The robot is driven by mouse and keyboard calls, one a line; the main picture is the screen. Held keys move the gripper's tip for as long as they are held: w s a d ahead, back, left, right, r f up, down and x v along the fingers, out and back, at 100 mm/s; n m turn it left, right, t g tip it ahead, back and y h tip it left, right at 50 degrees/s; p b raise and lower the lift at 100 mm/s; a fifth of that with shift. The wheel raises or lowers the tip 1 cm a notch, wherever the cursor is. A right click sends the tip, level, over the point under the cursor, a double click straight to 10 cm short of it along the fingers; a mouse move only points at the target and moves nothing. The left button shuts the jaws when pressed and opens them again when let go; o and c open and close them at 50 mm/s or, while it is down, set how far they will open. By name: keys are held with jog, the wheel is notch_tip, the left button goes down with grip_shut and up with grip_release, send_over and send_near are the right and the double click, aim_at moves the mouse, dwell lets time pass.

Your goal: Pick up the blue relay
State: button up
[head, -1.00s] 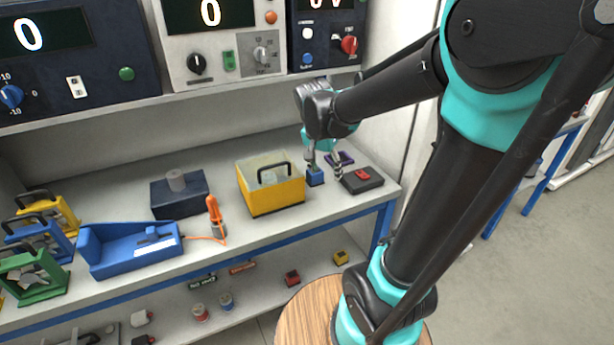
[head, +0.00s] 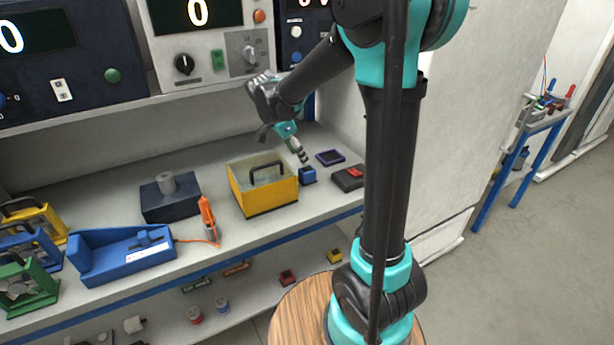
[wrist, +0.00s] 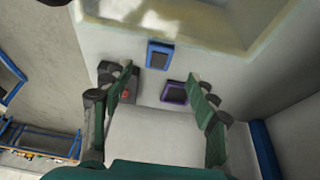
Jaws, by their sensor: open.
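The blue relay (head: 308,176) is a small blue block with a dark top. It stands on the bench just right of the yellow box. It also shows in the wrist view (wrist: 160,55), ahead of the fingertips and near the yellow box's edge. My gripper (head: 300,154) is above and close to the relay in the head view, with its fingers pointing down. In the wrist view my gripper (wrist: 162,80) has its two fingers spread wide, with nothing held between them. The relay looks upright and apart from the fingers, though the exact height gap is unclear.
The yellow box (head: 263,204) with a black handle stands close left of the relay. A purple-rimmed block (head: 330,157) and a black box with a red top part (head: 347,182) lie to its right. An instrument shelf (head: 150,106) runs above the bench.

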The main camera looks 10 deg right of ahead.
aim_at(307, 170)
jog(key=shift+x, duration=4.35)
jog(key=shift+s, duration=0.1)
jog(key=c, duration=1.3)
jog(key=shift+r, duration=0.1)
